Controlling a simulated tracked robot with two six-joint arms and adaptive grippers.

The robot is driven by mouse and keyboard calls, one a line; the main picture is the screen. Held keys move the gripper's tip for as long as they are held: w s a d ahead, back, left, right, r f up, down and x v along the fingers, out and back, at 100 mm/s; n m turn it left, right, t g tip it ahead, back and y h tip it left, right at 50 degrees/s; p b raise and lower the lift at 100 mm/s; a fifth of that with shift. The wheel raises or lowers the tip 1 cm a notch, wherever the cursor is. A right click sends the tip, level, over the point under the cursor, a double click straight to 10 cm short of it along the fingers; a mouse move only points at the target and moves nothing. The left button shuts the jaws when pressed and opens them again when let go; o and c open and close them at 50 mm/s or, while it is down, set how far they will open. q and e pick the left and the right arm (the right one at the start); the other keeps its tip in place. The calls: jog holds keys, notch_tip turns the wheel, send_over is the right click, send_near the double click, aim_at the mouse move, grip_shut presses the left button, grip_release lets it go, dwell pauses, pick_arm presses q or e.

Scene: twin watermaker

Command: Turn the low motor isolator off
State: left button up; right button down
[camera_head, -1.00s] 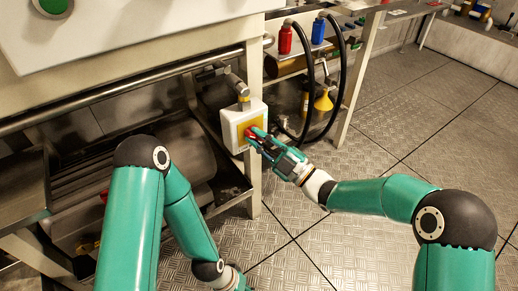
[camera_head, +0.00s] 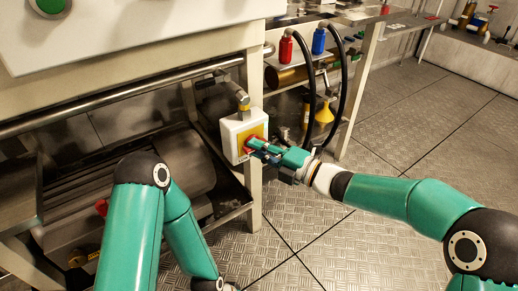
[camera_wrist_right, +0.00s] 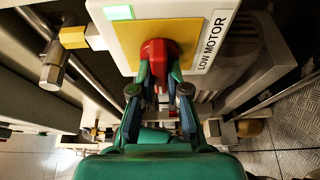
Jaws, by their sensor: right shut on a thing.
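The low motor isolator is a white box with a yellow plate (camera_head: 240,135) on the front frame of the bench, below the white panel. In the right wrist view its label reads LOW MOTOR (camera_wrist_right: 213,42), and its red handle (camera_wrist_right: 155,50) is at the middle of the yellow plate (camera_wrist_right: 182,32). My right gripper (camera_head: 254,145) is at the front of the box; in the right wrist view its fingers are closed on both sides of the red handle. The fingers hide part of the handle. My left arm reaches down at the lower left; its gripper is out of the picture.
The checkered metal floor (camera_head: 430,130) at right is open.

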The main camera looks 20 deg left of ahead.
jog(key=shift+s+a+f, duration=0.15)
jog(key=shift+s+f, duration=0.05)
jog(key=shift+f, duration=0.05)
jog(key=c, duration=1.2)
grip_release()
jog(key=shift+o, duration=0.2)
jog(key=shift+w+r, duration=0.1)
jog(key=shift+d, duration=0.2)
jog(key=v, duration=1.1)
jog(key=shift+d, duration=0.35)
